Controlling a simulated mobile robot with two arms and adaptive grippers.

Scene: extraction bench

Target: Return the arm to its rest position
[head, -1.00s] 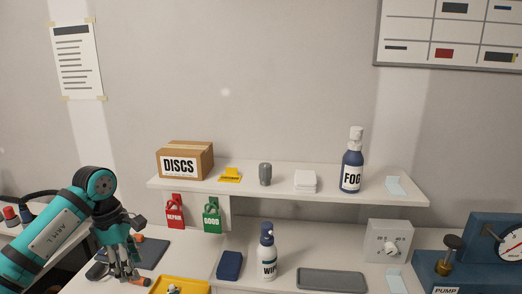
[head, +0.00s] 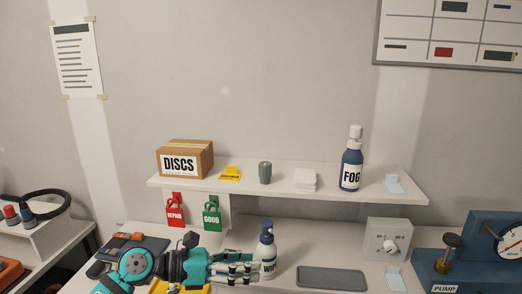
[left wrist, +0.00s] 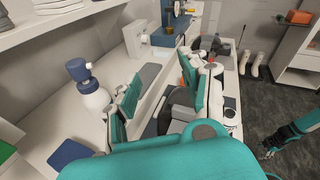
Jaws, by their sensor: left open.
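My left arm comes in low at the left of the head view. My left gripper (head: 246,268) points right, with its fingers just in front of the WIPE bottle (head: 266,241) and covering its lower left part. In the left wrist view the two teal fingers (left wrist: 160,95) are spread apart with nothing between them. The bottle (left wrist: 92,92) stands upright outside the left finger there; whether they touch I cannot tell. My right gripper (left wrist: 268,150) shows small at the right edge of the left wrist view, too small to read.
The shelf (head: 330,190) above holds the DISCS box (head: 186,160) and the FOG bottle (head: 351,165). Red and green tags (head: 175,210) hang below it. A grey tray (head: 332,277), a dial box (head: 387,238) and the blue pump (head: 480,252) stand to the right.

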